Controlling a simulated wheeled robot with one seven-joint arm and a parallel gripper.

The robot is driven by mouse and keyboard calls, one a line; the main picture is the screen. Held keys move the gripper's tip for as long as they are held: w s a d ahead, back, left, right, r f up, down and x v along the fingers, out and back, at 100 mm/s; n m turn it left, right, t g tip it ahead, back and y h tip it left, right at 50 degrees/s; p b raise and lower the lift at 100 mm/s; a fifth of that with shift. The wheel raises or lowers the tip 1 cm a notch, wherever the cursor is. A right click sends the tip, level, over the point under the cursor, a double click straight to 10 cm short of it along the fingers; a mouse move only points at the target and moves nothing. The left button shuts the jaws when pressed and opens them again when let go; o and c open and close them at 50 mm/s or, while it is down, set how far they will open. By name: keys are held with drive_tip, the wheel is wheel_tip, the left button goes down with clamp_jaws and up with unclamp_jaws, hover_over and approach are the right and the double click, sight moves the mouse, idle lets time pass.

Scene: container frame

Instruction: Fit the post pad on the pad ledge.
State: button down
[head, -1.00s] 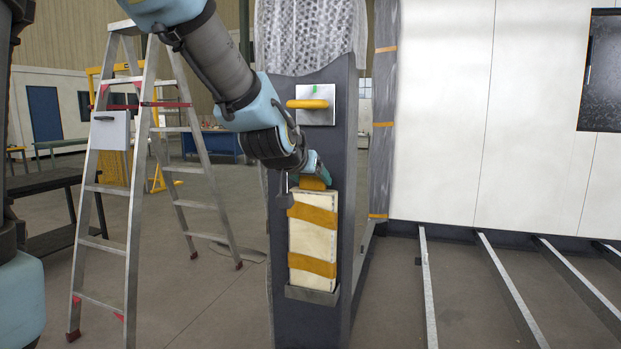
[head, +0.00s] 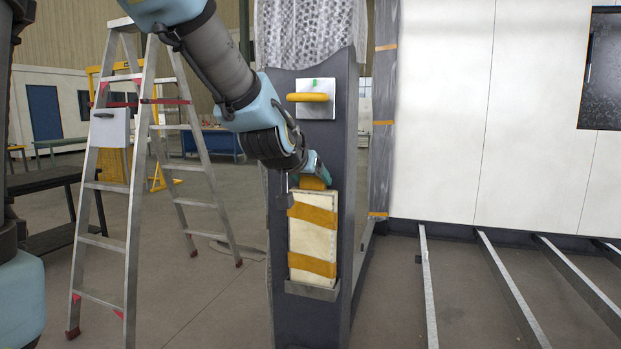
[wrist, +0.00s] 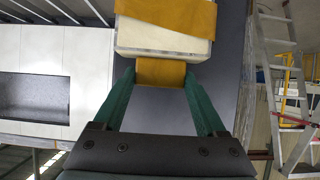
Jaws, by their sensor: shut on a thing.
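The post pad (head: 313,234) is a cream block with two yellow-orange bands. It stands upright against the dark post (head: 313,326), with its lower end at the grey metal pad ledge (head: 313,291). From this angle I cannot tell whether it bears fully on the ledge. My gripper (head: 311,183) is shut on the yellow tab at the pad's top. In the wrist view the green fingers of my gripper (wrist: 160,80) flank the yellow tab, with the pad (wrist: 162,40) beyond it. The pad's back side is hidden.
A white plate with a yellow handle (head: 307,98) sits on the post above the pad. An aluminium stepladder (head: 139,200) stands to the left. Metal rails (head: 509,291) lie on the floor at right, before a white wall (head: 440,110). Plastic sheeting (head: 305,30) hangs over the post's top.

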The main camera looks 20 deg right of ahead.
drive_tip(key=shift+f+b, duration=0.45)
drive_tip(key=shift+f, duration=0.15)
unclamp_jaws()
drive_tip(key=shift+r, duration=0.1)
drive_tip(key=v, duration=1.1)
drive_tip(key=w+a+f+n+g+y, duration=0.2)
drive_tip(key=a+f+y, duration=0.1)
drive_tip(key=a+f, duration=0.5)
drive_tip(key=w+a+f+n+g+y, duration=0.1)
drive_tip(key=w+a+f+n+y, duration=0.1)
drive_tip(key=a+f, duration=0.5)
drive_tip(key=s+a+f+n+g+y, duration=0.1)
drive_tip(key=s+a+f+g, duration=0.1)
drive_tip(key=a+f, duration=0.3)
drive_tip(key=s+a+f+n+g+y, duration=0.2)
drive_tip(key=s+a+f, duration=0.2)
drive_tip(key=a, duration=0.5)
drive_tip(key=shift+s+f, duration=0.3)
drive_tip(key=shift+f, duration=0.1)
